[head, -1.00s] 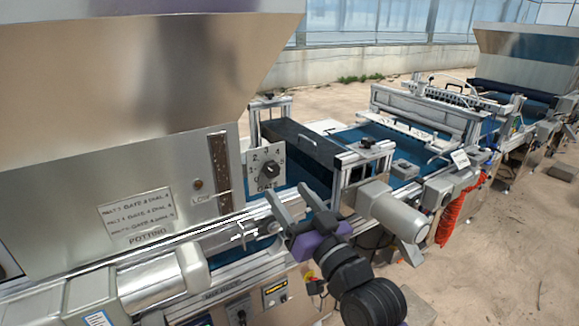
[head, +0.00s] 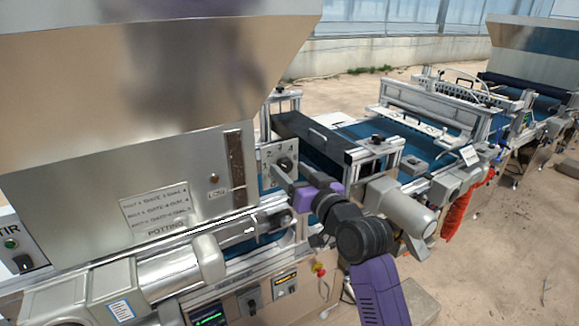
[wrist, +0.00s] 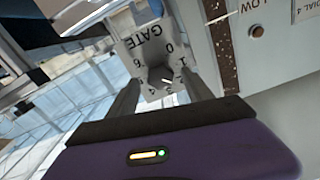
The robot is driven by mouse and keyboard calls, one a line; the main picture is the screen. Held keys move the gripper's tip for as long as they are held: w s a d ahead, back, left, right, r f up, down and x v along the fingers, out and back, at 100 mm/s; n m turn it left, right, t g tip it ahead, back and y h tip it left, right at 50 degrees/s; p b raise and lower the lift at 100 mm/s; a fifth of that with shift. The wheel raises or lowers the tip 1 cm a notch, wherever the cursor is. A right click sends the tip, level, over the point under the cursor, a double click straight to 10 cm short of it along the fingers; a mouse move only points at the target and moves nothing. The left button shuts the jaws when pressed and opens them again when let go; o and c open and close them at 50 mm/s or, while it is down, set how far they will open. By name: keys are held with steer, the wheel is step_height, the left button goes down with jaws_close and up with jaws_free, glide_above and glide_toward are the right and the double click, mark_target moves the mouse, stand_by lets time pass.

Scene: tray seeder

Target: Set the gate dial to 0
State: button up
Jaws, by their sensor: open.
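The gate dial is a dark knob (wrist: 160,74) on a pale plate (wrist: 140,52) marked GATE, with numbers around it. In the wrist view the plate appears upside down. A short white mark on the knob points toward the 2 and 3 side; I cannot tell which number exactly. In the head view the plate (head: 267,155) is partly hidden behind my fingers. My gripper (head: 288,168) is open in front of the dial. In the wrist view its fingers (wrist: 160,92) lie on either side of the knob; contact is not clear.
The steel hopper panel (head: 100,170) with a printed label (head: 157,208) stands left of the dial. A brown sight strip (head: 234,165) is beside the plate. Below runs a rail with a cylinder (head: 180,268). A grey motor (head: 398,208) and a dark cover (head: 312,140) are to the right.

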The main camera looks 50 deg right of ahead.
steer(key=shift+w+d, duration=0.15)
steer(key=shift+w, duration=0.45)
jaws_close()
steer(key=shift+n, duration=0.3)
